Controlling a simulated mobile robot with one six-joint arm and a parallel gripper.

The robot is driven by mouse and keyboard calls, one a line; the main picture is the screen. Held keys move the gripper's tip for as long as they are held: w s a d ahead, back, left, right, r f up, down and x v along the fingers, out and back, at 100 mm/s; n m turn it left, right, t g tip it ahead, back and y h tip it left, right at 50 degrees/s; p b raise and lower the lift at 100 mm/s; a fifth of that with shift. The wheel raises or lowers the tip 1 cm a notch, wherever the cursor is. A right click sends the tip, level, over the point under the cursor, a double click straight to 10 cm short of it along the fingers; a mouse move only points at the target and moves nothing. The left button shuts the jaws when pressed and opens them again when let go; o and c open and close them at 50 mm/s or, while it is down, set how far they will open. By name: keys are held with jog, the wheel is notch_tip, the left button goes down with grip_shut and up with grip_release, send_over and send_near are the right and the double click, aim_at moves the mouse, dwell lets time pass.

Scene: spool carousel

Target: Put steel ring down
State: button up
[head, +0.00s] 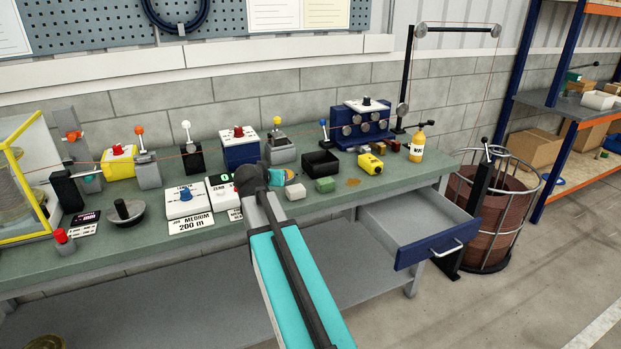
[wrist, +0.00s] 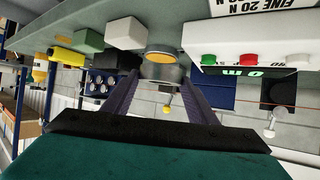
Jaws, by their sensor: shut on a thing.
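In the wrist view, a round steel-grey ring (wrist: 161,71) with a yellow-orange face sits between the tips of my gripper (wrist: 162,76). The two dark fingers are closed on its sides. It appears very near the bench top, but I cannot tell whether it touches. In the head view my gripper (head: 279,178) is over the middle of the green bench (head: 340,192), right of the white counter box (head: 222,189). My arm hides much of the gripper and ring there.
A white block (head: 295,192) and a green block (head: 325,185) stand close to the right of my gripper. A drawer (head: 415,222) is open at the bench's front right. Machines line the back.

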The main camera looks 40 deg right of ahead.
jog(key=w+a+r+n+t+y+b, duration=0.1)
jog(key=a+n+y, duration=0.3)
jog(key=a, duration=0.8)
jog(key=w+a+r+n+t+y+b, duration=0.1)
jog(key=a+n+y, duration=0.4)
jog(key=a, duration=0.8)
jog(key=shift+w+a+r+t, duration=0.3)
jog(key=shift+w+r+t, duration=0.6)
jog(key=shift+w+r, duration=0.15)
jog(key=shift+s, duration=0.1)
